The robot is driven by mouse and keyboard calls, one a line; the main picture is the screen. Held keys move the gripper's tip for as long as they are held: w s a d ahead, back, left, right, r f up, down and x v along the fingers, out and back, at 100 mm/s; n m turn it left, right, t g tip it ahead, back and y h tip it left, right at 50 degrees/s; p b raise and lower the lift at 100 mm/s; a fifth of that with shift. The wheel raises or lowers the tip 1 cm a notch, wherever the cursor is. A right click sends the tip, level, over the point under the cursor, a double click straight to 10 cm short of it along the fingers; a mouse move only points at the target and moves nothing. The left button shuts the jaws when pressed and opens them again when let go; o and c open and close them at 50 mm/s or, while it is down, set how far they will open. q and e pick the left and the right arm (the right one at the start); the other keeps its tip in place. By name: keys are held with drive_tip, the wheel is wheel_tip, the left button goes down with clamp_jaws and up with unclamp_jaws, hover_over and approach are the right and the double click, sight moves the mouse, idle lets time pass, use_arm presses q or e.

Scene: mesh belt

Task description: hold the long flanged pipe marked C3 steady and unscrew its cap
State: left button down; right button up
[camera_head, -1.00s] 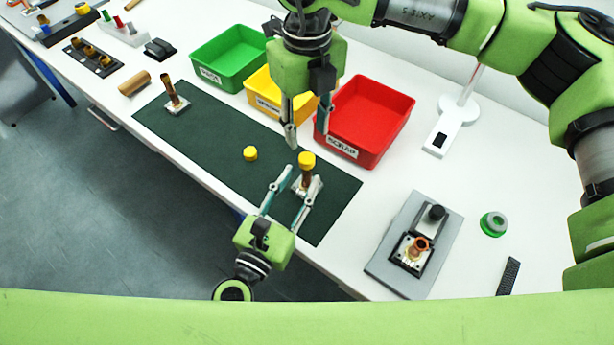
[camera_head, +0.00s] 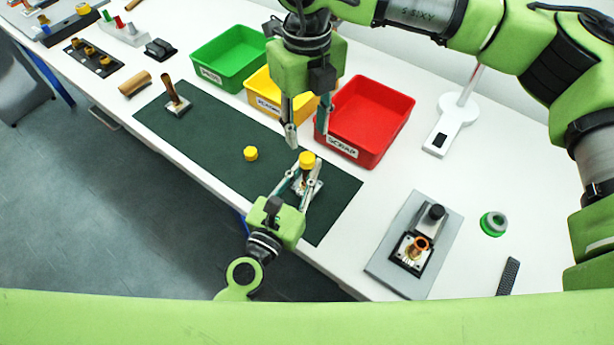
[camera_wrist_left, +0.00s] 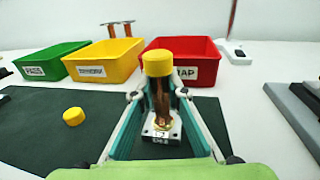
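The flanged pipe (camera_head: 305,177) stands upright on the right part of the dark green mat (camera_head: 215,150), with a yellow cap (camera_head: 307,159) on top. In the left wrist view the copper pipe (camera_wrist_left: 160,100) rises from a square metal flange (camera_wrist_left: 160,132); its small label is too blurred to read surely. My left gripper (camera_head: 308,178) has its fingers on both sides of the pipe, below the cap. In the left wrist view gaps show between pipe and fingers (camera_wrist_left: 158,95). My right gripper (camera_head: 306,136) points down, open and empty, just behind and above the cap.
A loose yellow cap (camera_head: 250,153) and an uncapped flanged pipe (camera_head: 175,97) are on the mat farther left. Green (camera_head: 230,58), yellow (camera_head: 262,97) and red (camera_head: 365,120) bins stand behind. A grey fixture (camera_head: 412,245) sits at right. White table is clear between them.

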sight(308, 157)
drive_tip(key=m, duration=0.4)
drive_tip(key=shift+m, duration=0.4)
drive_tip(key=m, duration=0.3)
drive_tip(key=shift+m, duration=0.4)
drive_tip(key=m, duration=0.3)
drive_tip(key=shift+m, duration=0.4)
drive_tip(key=m, duration=0.5)
drive_tip(key=shift+m, duration=0.3)
drive_tip(key=shift+f, duration=4.05)
